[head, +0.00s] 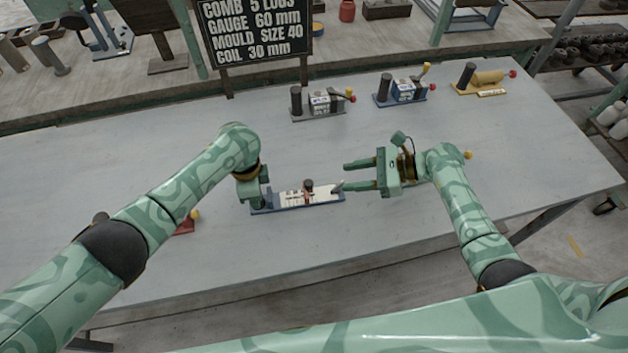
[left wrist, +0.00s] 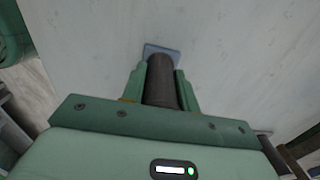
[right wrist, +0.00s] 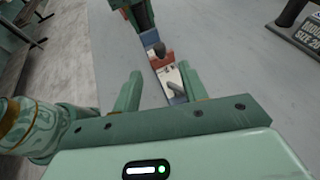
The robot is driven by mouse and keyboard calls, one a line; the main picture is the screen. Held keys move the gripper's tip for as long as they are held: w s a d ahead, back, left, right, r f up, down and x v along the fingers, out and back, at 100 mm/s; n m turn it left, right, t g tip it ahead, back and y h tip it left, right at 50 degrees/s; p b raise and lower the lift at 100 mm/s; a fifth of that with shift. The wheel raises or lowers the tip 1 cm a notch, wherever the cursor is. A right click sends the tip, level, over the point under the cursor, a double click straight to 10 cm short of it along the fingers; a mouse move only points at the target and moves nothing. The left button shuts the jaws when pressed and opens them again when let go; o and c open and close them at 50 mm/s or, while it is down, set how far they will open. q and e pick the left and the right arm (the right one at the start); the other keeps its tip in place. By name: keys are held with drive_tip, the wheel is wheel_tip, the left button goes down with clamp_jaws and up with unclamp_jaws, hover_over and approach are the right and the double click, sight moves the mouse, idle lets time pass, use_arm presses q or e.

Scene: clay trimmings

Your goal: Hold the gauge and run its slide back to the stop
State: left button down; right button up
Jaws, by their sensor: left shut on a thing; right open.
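The gauge (head: 322,198) lies on the table in the head view, with a blue base, a pale marked scale and a dark post at its left end. Its slide (head: 308,188), reddish with a dark knob, sits near mid-scale; it also shows in the right wrist view (right wrist: 161,58). A grey peg (head: 338,187) stands near the right end. My left gripper (head: 262,203) is shut on the dark post (left wrist: 160,82), hiding most of it in the head view. My right gripper (head: 346,176) is open and empty, its fingers pointing at the gauge's right end.
Three similar devices stand at the back: one grey-based (head: 325,112), one blue (head: 400,98), one yellow (head: 488,78). A dark sign (head: 257,28) stands behind. A red item (head: 185,227) is partly hidden by my left arm. The table (head: 400,235) in front of the gauge is clear.

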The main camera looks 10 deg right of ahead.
sight(312, 183)
drive_tip(key=x, duration=1)
drive_tip(key=shift+a+f, duration=0.15)
clamp_jaws()
